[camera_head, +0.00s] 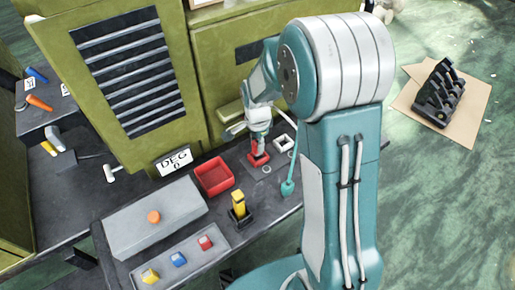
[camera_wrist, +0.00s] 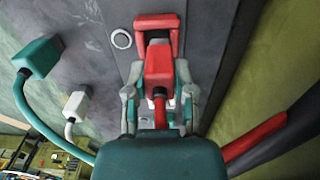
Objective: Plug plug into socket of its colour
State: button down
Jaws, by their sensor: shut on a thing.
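My gripper (camera_wrist: 158,98) is shut on a red plug (camera_wrist: 158,68), with a finger on each side of it. A red square socket frame (camera_wrist: 173,22) lies just past the plug's front end in the wrist view. In the head view the red socket (camera_head: 258,159) sits on the dark bench, right under my gripper (camera_head: 259,142). The plug's front end overlaps the frame in the wrist view; I cannot tell how deep it sits. A white square frame (camera_head: 283,143) is beside it on the bench.
A teal plug (camera_wrist: 38,57) and a white plug (camera_wrist: 76,104) with cables are left in the wrist view. A red tray (camera_head: 214,176), a yellow block in a black stand (camera_head: 239,212) and a grey button box (camera_head: 150,222) stand on the bench. Green cabinets (camera_head: 110,75) rise behind.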

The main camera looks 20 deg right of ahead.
notch_tip(320, 180, down, 3)
jog(key=shift+s+r, duration=0.1)
jog(key=shift+c, duration=2.3)
grip_release()
